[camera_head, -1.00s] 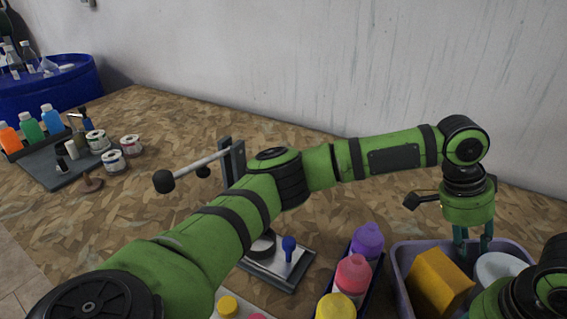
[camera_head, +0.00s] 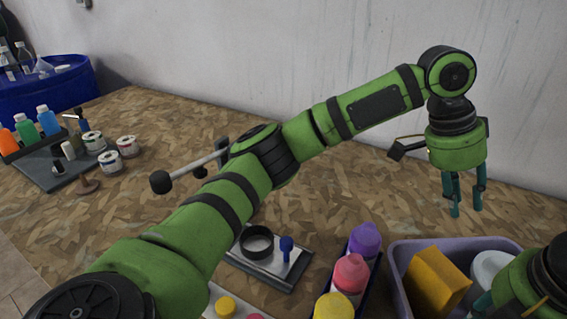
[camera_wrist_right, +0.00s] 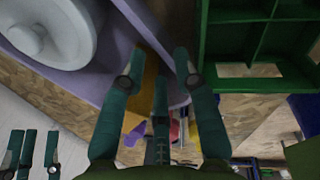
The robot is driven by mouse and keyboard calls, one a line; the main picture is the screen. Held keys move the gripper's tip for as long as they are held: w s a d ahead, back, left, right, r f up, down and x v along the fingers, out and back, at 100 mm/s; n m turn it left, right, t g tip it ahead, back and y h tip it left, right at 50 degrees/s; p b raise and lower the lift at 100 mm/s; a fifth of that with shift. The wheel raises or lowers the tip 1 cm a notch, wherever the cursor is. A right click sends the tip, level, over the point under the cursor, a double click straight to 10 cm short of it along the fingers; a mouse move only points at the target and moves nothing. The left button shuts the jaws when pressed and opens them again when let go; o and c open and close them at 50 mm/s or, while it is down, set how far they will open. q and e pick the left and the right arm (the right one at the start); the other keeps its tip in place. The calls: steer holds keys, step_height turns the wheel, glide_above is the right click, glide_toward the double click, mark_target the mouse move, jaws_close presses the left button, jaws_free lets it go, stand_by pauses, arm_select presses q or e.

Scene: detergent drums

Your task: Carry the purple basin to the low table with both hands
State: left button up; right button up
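The purple basin (camera_head: 455,244) stands on the patterned work surface at the lower right of the head view, cut off by the lower edge. It holds a yellow-orange block (camera_head: 436,282) and a white drum (camera_head: 490,266). My left gripper (camera_head: 466,208) hangs fingers down above and behind the basin's far rim, empty, its fingers apart. The right arm covers the basin's right side in the head view. In the right wrist view my right gripper (camera_wrist_right: 158,80) has its fingers spread close to the basin (camera_wrist_right: 88,84), near the block. Whether they touch the rim I cannot tell.
Purple (camera_head: 365,240), pink (camera_head: 350,273) and yellow bottles stand close to the basin's left. A grey board with a black ring (camera_head: 257,243) lies farther left. A green compartment crate (camera_wrist_right: 262,45) shows in the right wrist view. A wall runs behind.

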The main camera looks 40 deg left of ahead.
steer(key=r, duration=0.6)
steer(key=shift+s+d, duration=0.25)
steer(key=shift+s, duration=0.1)
steer(key=shift+f, duration=0.1)
